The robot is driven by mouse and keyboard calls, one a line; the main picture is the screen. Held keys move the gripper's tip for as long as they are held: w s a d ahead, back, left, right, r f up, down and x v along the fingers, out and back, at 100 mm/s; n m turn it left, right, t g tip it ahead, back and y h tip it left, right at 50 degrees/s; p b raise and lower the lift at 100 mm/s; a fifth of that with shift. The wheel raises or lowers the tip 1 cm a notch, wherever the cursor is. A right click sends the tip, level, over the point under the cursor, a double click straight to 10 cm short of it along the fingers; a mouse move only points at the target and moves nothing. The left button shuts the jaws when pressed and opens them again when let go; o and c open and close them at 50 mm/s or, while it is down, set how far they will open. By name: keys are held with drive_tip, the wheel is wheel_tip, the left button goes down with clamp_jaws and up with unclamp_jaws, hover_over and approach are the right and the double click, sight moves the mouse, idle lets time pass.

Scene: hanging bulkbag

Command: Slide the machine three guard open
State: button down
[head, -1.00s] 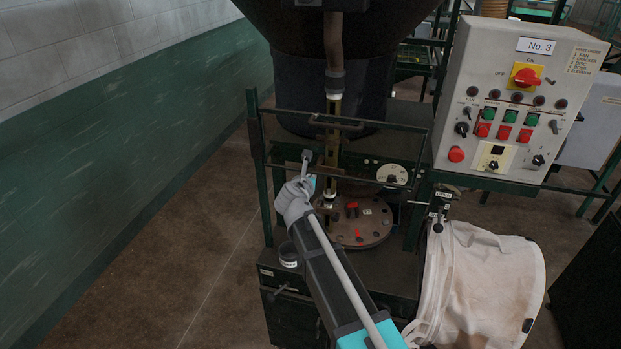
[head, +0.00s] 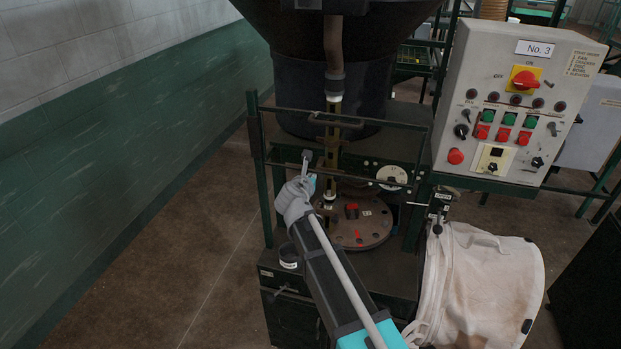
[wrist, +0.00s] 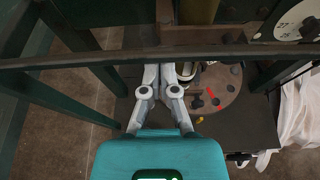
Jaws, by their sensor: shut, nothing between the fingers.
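The guard of machine three is a dark open frame of thin bars across the machine's front, its upper bar (head: 385,124) above its lower bar. In the wrist view a dark bar (wrist: 240,52) crosses the whole picture, close in front of my fingers. My gripper (head: 307,158) is at the left part of the guard, near the lower bar. In the wrist view my gripper (wrist: 166,68) has its fingers together and nothing shows between them. The bar hides the fingertips there, so I cannot tell whether they touch it.
A control panel (head: 540,60) marked No. 3 stands at the right. A round brown plate (head: 375,232) with red marks lies behind the guard. A white bulk bag (head: 480,280) hangs at the lower right. Open floor (head: 180,250) and a wall are at the left.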

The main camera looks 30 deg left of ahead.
drive_tip(key=s+d, duration=0.2)
drive_tip(key=s, duration=0.7)
drive_tip(key=shift+s, duration=0.15)
idle(0.5)
drive_tip(key=shift+d+f, duration=0.1)
drive_tip(key=shift+f, duration=0.05)
idle(0.3)
drive_tip(key=w+d+f+m+g+h, duration=0.2)
drive_tip(key=d+m, duration=0.4)
drive_tip(key=d, duration=0.4)
drive_tip(key=w+d+f+m+g+h, duration=0.25)
drive_tip(key=d+m, duration=0.35)
drive_tip(key=d, duration=0.4)
drive_tip(key=w+d+f+m+g+h, duration=0.1)
drive_tip(key=w+d+f+m+h, duration=0.15)
drive_tip(key=d+m, duration=0.5)
drive_tip(key=s+d+f+m+g+y, duration=0.1)
drive_tip(key=s+d+m+g, duration=0.3)
drive_tip(key=d+m, duration=0.5)
drive_tip(key=s+d+f+m+g+y, duration=0.2)
drive_tip(key=s+d+f+m+g, duration=0.2)
drive_tip(key=d, duration=1.3)
drive_tip(key=s+m, duration=0.3)
drive_tip(key=m, duration=0.3)
drive_tip(key=shift+d+f+y, duration=0.2)
drive_tip(key=shift+d+y, duration=0.1)
